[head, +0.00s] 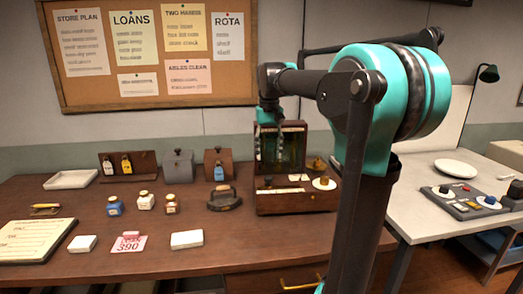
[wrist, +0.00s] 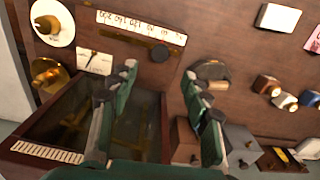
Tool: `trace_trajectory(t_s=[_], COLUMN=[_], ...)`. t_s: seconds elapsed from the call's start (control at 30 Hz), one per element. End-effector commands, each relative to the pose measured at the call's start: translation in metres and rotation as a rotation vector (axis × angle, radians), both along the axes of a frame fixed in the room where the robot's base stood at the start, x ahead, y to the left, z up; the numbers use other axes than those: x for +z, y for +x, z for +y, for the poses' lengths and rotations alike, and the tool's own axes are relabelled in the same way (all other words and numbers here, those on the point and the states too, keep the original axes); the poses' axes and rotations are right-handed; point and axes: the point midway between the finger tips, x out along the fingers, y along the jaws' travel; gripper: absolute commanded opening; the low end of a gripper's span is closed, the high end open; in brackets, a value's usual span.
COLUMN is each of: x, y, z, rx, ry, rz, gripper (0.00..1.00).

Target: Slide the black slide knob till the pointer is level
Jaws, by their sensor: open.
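A wooden cabinet (head: 298,203) with a dark glazed upper part stands on the brown table. Its front ledge carries a black slide knob (wrist: 159,53) in a brass-coloured slot, beside a printed scale strip (wrist: 140,24). The knob also shows small in the head view (head: 268,182). A white card with a thin dark pointer (wrist: 94,62) lies beside the slot; its exact tilt is too small to read. My gripper (wrist: 160,73) is open and empty, its fingers apart above the cabinet, with the knob showing beyond the gap between the fingertips. No contact with the knob is visible.
A white dial (head: 323,184) and a brass piece (head: 317,163) sit at the cabinet's right. A dark iron (head: 224,200) stands close to its left. Several small jars, boxes and a white tray (head: 71,180) lie further left.

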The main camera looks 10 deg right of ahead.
Motion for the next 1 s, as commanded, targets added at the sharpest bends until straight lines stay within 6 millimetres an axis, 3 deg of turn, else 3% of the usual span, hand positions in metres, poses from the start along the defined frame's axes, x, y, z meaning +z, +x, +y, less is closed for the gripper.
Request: trace_trajectory(t_s=[1.0], x=[-0.084], y=[0.000], z=[0.000], rx=[0.000], ry=[0.000], rz=[0.000], gripper=[0.48])
